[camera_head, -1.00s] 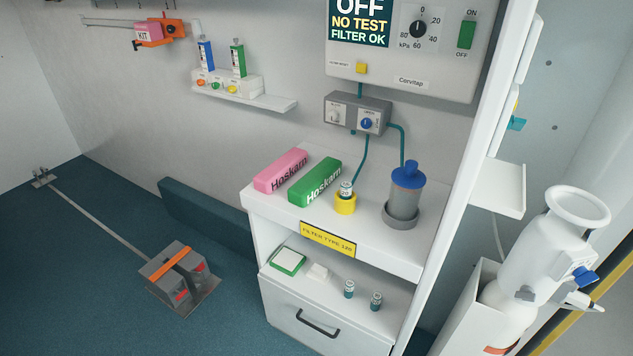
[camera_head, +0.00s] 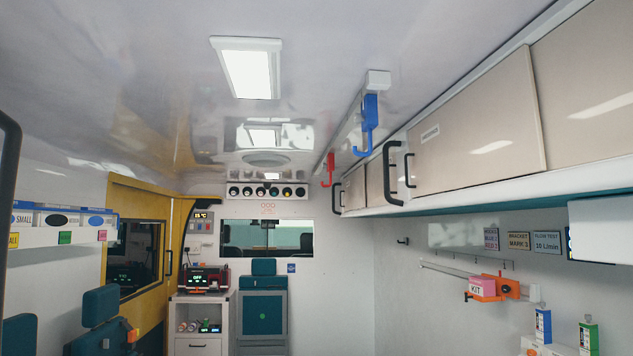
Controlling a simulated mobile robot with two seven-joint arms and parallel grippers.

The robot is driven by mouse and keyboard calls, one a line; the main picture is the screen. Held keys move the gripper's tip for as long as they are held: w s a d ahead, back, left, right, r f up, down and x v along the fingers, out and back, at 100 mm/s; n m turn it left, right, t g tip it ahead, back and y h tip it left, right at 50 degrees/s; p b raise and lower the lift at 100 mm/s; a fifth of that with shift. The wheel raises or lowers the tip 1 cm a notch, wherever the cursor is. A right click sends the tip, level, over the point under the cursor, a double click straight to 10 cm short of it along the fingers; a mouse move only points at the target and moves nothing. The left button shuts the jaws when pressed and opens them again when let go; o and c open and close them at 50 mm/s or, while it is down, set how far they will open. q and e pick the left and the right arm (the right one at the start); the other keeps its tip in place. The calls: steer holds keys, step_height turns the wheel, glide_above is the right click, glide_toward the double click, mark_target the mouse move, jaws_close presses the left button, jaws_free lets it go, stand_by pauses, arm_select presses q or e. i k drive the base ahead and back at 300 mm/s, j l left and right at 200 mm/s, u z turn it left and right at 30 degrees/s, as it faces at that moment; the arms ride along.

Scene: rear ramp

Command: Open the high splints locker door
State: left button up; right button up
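A row of high lockers (camera_head: 525,170) runs along the upper right wall under the ceiling. A thin dark handle (camera_head: 407,170) is at this door's left edge. Another shut beige door (camera_head: 590,85) is nearer, cut off by the right picture edge. Smaller beige doors (camera_head: 354,188) lie farther along the row. Neither of my grippers is in view.
A blue hook (camera_head: 369,125) and a red hook (camera_head: 328,170) hang from a ceiling rail. The middle space looks open; the floor is not visible.

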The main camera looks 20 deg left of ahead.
mark_target(375, 196)
steer(key=u, duration=0.4)
steer(key=z, duration=0.4)
steer(key=i+j+z, duration=0.25)
steer(key=z, duration=0.15)
steer(key=i+j+z, duration=0.2)
steer(key=j+z, duration=0.2)
steer(key=i+j+z, duration=0.2)
steer(key=j, duration=0.35)
steer(key=i+j+z, duration=0.1)
steer(key=j, duration=0.2)
steer(key=i+j, duration=0.15)
steer(key=j, duration=0.2)
steer(key=i+j, duration=0.1)
steer(key=j, duration=0.25)
steer(key=i+j, duration=0.15)
steer(key=j, duration=0.25)
steer(key=i+j+z, duration=0.1)
steer(key=j, duration=0.25)
steer(key=i+j, duration=0.1)
steer(key=j, duration=0.25)
steer(key=i+j, duration=0.15)
steer(key=j, duration=0.25)
